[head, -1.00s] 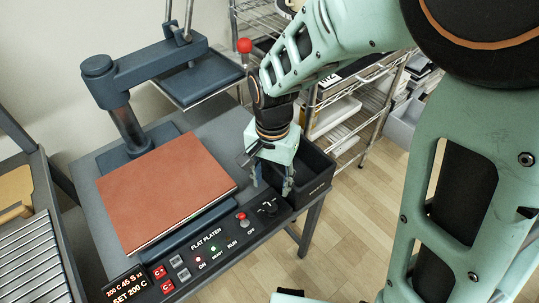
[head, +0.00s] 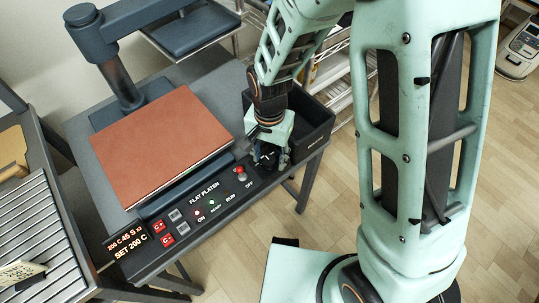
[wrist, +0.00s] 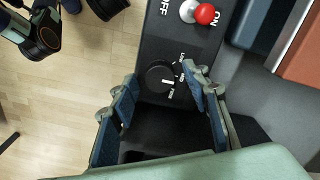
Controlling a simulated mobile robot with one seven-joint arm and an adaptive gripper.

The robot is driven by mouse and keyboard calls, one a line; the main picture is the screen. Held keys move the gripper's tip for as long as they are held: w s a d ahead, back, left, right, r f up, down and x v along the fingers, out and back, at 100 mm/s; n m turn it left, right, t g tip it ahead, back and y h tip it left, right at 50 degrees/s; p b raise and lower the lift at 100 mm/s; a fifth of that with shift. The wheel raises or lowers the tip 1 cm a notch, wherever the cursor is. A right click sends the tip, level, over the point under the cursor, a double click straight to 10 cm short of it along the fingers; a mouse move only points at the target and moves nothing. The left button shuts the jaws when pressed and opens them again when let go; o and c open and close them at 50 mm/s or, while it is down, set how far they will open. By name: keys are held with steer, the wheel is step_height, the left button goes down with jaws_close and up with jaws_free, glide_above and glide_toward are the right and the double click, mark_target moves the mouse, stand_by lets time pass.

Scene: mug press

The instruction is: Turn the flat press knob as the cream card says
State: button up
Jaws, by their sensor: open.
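The flat press knob (wrist: 160,77) is round and black, on the dark control panel. In the wrist view its white mark points right, towards the middle of three small labels, which are hard to read. My gripper (wrist: 163,82) is open, with one blue-padded finger on each side of the knob. I cannot tell whether either finger touches it. In the head view my gripper (head: 270,160) is at the panel's right end and mostly hides the knob. A cream card (head: 20,273) lies at the lower left edge, its writing too small to read.
The flat press has a brown platen (head: 162,146) left of my gripper. A red-topped switch (wrist: 205,14) is on the panel beside the knob. A black bin (head: 311,125) stands right behind my gripper. A slatted rack (head: 35,240) is at the left.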

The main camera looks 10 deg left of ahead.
steer(key=shift+c, duration=0.2)
steer(key=c, duration=1.1)
steer(key=shift+n, duration=0.4)
steer(key=n, duration=0.9)
steer(key=o, duration=1.1)
